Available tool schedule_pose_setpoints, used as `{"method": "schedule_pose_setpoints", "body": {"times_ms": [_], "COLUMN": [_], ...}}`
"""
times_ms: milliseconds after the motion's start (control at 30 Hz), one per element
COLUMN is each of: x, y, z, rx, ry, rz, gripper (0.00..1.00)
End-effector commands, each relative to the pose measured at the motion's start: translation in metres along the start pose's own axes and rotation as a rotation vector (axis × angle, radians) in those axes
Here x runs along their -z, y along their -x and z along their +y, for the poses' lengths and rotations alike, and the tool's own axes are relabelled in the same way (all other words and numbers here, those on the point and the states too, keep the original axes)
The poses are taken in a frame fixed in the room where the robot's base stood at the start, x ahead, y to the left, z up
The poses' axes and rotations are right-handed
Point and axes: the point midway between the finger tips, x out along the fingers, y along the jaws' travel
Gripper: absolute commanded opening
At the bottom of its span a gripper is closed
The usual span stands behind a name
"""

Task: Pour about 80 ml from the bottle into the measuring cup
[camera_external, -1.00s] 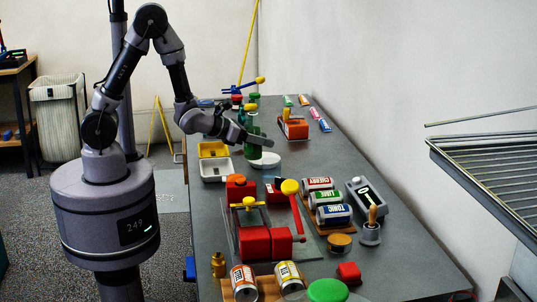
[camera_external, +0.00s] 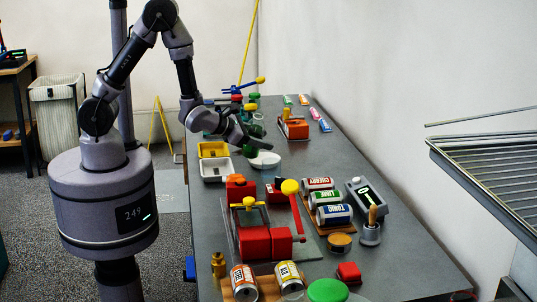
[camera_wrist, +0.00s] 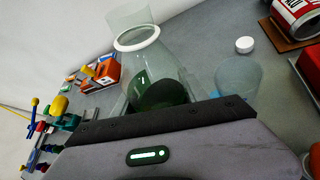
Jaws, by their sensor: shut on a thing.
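My gripper (camera_external: 243,138) is shut on the bottle above the far part of the bench. In the wrist view the bottle (camera_wrist: 148,62) is clear glass with a white ring at its neck and dark green contents low down, near my gripper (camera_wrist: 160,118). Its mouth is at the top of that picture. In the external view its green part (camera_external: 250,149) shows just below my gripper, small and partly covered. A clear, faint cup (camera_wrist: 238,76), seemingly the measuring cup, stands right of the bottle in the wrist view. Its contents and marks cannot be read.
A white cap (camera_wrist: 244,45) lies beyond the cup. A white dish (camera_external: 265,160) and yellow and white trays (camera_external: 214,167) are close to my gripper. An orange device (camera_external: 294,128) stands further back. Cans (camera_external: 330,197) and a red press (camera_external: 254,243) fill the near bench.

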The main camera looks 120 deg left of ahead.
Motion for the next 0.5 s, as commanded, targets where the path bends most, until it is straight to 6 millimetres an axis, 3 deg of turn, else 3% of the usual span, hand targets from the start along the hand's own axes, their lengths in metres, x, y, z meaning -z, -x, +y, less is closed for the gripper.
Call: {"method": "schedule_pose_setpoints", "body": {"times_ms": [500], "x": [-0.0011], "y": [-0.0008], "z": [-0.0053], "rx": [-0.110], "ry": [-0.270], "rz": [0.078], "gripper": [0.00]}}
